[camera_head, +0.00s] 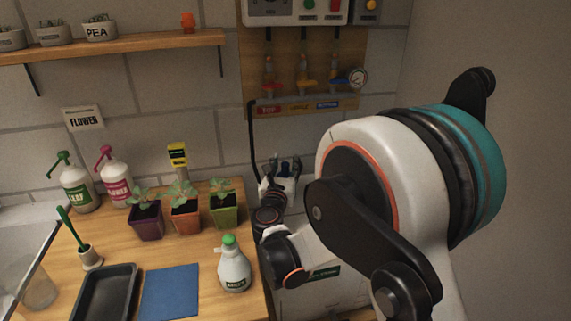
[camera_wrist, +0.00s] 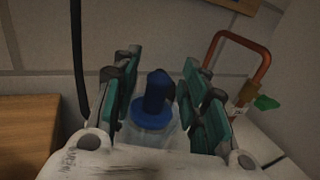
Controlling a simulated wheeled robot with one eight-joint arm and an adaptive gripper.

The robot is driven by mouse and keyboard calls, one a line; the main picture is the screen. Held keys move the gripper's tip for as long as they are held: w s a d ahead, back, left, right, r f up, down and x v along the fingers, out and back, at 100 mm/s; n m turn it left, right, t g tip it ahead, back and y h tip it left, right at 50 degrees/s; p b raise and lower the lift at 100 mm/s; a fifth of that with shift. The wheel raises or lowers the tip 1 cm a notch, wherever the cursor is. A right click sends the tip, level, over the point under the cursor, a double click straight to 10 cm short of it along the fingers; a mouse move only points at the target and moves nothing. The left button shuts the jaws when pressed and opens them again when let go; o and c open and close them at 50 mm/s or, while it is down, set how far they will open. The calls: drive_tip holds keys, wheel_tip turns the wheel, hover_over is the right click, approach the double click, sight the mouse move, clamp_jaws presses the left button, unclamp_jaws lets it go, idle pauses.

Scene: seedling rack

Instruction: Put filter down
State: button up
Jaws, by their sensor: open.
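The filter (camera_wrist: 152,108) shows in the wrist view as a blue knob and round blue flange above a pale, clear-looking body. It stands between the green-padded fingers of my gripper (camera_wrist: 163,105), with a visible gap on both sides. My gripper is open around it. In the head view, my gripper (camera_head: 280,172) is small and far off, low against the wall to the right of the wooden bench. The filter's lower part is hidden, and I cannot tell clearly what it rests on.
A copper pipe loop (camera_wrist: 240,55) with a green lever (camera_wrist: 266,102) stands right of my gripper. A black hose (camera_wrist: 77,55) hangs at left. The bench (camera_head: 190,250) holds potted seedlings (camera_head: 184,214), a spray bottle (camera_head: 234,270), a blue mat (camera_head: 170,292) and a black tray (camera_head: 85,312).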

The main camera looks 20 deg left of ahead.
drive_tip(key=s+d+p, duration=0.1)
drive_tip(key=s+p, duration=0.1)
drive_tip(key=s, duration=0.8)
drive_tip(key=shift+s+d+p, duration=0.2)
drive_tip(key=shift+d+p, duration=0.15)
